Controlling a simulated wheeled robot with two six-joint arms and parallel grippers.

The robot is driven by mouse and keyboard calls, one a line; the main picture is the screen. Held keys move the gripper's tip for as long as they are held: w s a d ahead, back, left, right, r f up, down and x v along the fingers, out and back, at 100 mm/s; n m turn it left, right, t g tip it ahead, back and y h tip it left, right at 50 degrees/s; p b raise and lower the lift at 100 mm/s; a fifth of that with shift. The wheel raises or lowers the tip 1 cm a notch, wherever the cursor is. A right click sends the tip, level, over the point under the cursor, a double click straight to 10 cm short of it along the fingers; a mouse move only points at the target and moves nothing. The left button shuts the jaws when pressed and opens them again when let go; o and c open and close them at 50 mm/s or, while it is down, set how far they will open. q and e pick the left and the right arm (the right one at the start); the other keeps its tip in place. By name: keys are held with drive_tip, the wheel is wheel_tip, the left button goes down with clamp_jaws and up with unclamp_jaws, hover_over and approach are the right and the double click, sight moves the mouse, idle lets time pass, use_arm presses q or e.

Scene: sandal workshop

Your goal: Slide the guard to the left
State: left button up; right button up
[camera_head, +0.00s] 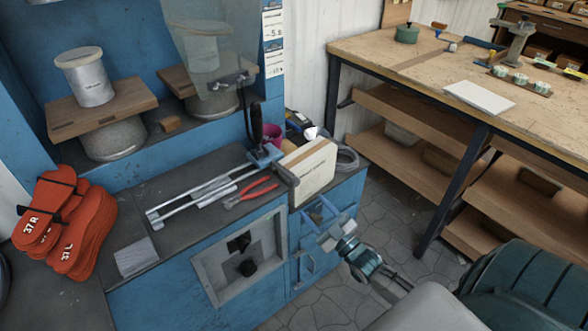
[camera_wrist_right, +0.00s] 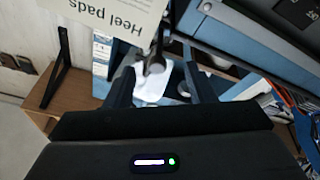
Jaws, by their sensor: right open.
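The guard appears to be the clear, see-through panel (camera_head: 212,40) at the top of the head view, hanging in front of the blue machine's right side. A metal handle piece (camera_head: 229,80) sits at its lower edge. My right gripper (camera_head: 326,216) is open and empty, low in front of the blue cabinet and well below and right of the panel. In the right wrist view its two dark fingers (camera_wrist_right: 160,82) stand apart, with a grey rounded part showing between them. I cannot tell whether the guard shows there. My left gripper is out of view.
A heel pads box (camera_head: 307,170) stands on the bench's right end, between my right gripper and the panel. A railed tool (camera_head: 190,195) with an upright black lever and red pliers (camera_head: 250,193) lie left of it. Orange soles (camera_head: 70,225) are stacked at left.

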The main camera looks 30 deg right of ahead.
sight(297, 185)
drive_tip(key=shift+n+t, duration=0.3)
drive_tip(key=x, duration=0.3)
drive_tip(key=r+p+x, duration=0.1)
drive_tip(key=x, duration=0.3)
drive_tip(key=s+r+x, duration=0.1)
drive_tip(key=x, duration=0.2)
drive_tip(key=shift+w+a+r, duration=0.25)
drive_tip(key=shift+w+a, duration=0.1)
drive_tip(key=shift+w, duration=0.1)
drive_tip(key=shift+w+r+p, duration=0.1)
drive_tip(key=shift+w+p, duration=0.1)
drive_tip(key=shift+p, duration=0.1)
drive_tip(key=shift+w, duration=0.15)
clamp_jaws()
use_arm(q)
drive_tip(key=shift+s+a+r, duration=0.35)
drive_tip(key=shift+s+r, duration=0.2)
